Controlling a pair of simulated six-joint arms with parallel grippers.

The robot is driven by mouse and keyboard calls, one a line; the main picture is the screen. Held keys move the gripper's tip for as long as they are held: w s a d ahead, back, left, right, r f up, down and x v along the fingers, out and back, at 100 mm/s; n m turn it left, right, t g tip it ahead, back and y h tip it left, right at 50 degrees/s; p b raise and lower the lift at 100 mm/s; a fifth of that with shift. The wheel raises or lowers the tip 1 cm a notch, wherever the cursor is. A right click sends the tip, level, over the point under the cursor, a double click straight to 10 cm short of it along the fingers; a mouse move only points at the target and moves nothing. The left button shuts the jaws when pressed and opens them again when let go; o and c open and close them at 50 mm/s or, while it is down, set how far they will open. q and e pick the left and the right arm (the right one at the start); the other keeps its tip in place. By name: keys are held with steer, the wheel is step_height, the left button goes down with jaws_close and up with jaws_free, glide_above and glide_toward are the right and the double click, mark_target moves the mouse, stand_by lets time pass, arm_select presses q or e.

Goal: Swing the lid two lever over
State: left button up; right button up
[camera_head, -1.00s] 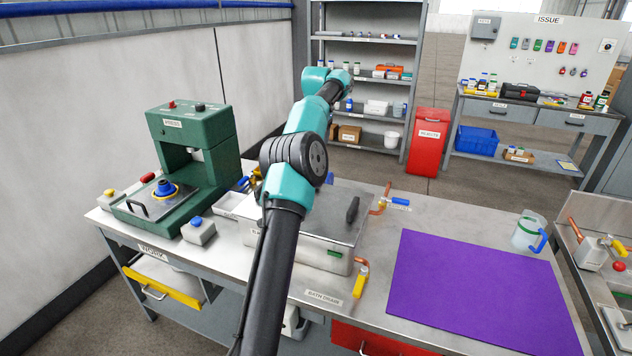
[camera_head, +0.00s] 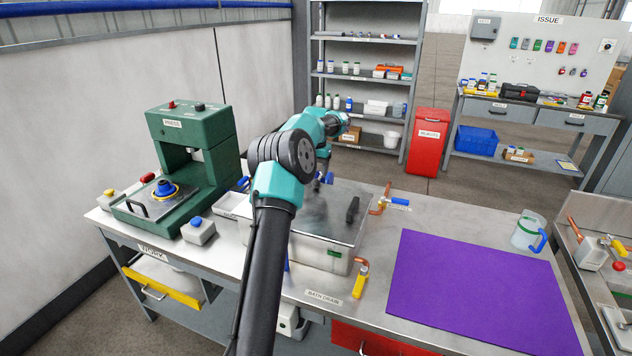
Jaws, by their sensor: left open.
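The steel bath (camera_head: 318,256) stands on the workbench, closed by a flat metal lid (camera_head: 325,222) with a black handle (camera_head: 352,210). A small blue part (camera_head: 328,178), perhaps a lever, shows at the lid's back edge. My left gripper (camera_head: 319,184) is open, pointing down beside that part; I cannot tell whether they touch. Another blue part (camera_head: 287,262) shows at the bath's front, mostly hidden by my arm. No readable label marks lid two's lever. My right gripper is out of view.
A blue-handled valve (camera_head: 400,202) and a yellow-handled drain valve (camera_head: 361,280) stick out beside the bath. A green press (camera_head: 190,135) stands at left. A purple mat (camera_head: 485,290) lies clear at right, with a jug (camera_head: 524,232) behind it.

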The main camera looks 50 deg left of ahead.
mark_target(316, 180)
arm_select(q)
step_height(316, 180, down, 5)
stand_by(0.3)
steer(key=shift+c, duration=0.4)
jaws_close()
